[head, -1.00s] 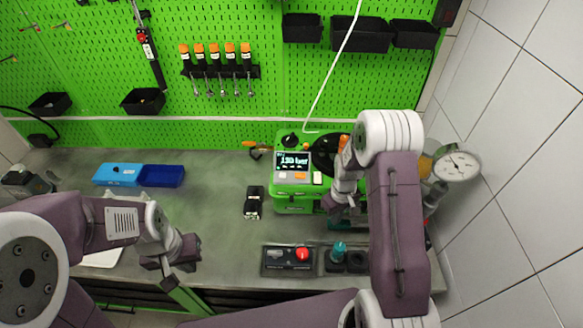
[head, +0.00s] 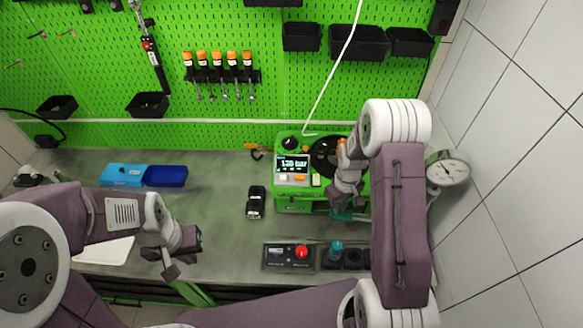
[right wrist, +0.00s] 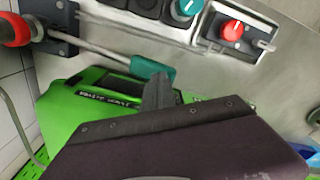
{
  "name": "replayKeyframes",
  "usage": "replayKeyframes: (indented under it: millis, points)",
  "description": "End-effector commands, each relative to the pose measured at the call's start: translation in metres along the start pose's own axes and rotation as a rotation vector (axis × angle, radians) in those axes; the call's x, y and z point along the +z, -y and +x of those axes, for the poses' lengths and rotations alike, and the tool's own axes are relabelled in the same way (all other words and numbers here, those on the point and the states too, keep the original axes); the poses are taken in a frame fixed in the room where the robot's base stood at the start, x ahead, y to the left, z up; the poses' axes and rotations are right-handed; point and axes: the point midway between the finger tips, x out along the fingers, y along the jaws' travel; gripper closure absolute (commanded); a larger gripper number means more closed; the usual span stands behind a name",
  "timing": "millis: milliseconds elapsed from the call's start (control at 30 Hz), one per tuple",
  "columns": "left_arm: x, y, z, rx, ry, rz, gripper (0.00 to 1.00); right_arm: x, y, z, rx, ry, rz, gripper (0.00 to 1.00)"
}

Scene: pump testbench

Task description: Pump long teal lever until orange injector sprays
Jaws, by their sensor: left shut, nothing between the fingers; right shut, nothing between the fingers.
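The long lever's teal handle (right wrist: 152,70) sits at the end of a metal rod in the right wrist view. A teal part of it (head: 358,217) shows in the head view, partly hidden by my right arm. My right gripper (head: 340,207) is shut with its fingers at the handle; in the right wrist view its tip (right wrist: 159,92) overlaps the handle, and I cannot tell whether they touch. An orange-topped injector (head: 341,146) is mostly hidden beside the black round chamber (head: 323,156). No spray shows. My left gripper (head: 172,264) is shut and empty over the bench's front left.
The green tester (head: 293,204) has a display (head: 292,163) that appears to read 135 bar. A pressure gauge (head: 449,172) stands at right. A control box with a red knob (head: 301,252) and a teal knob (head: 336,247) sit in front. Several orange-topped injectors (head: 217,57) hang on the wall.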

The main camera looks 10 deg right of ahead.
Motion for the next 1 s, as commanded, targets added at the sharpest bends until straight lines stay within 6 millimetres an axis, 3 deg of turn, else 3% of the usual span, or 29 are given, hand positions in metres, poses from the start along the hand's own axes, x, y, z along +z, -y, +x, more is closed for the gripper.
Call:
replayKeyframes:
  millis: [333,1000]
  points:
    - [0.0,0.0,0.003,0.0,0.0,0.0,1.0,0.0,0.001,0.004,0.0,0.0,0.0,1.0]
    - [0.003,0.001,0.031,0.0,0.0,0.0,1.0,-0.002,0.005,0.042,-0.001,0.002,0.0,1.0]
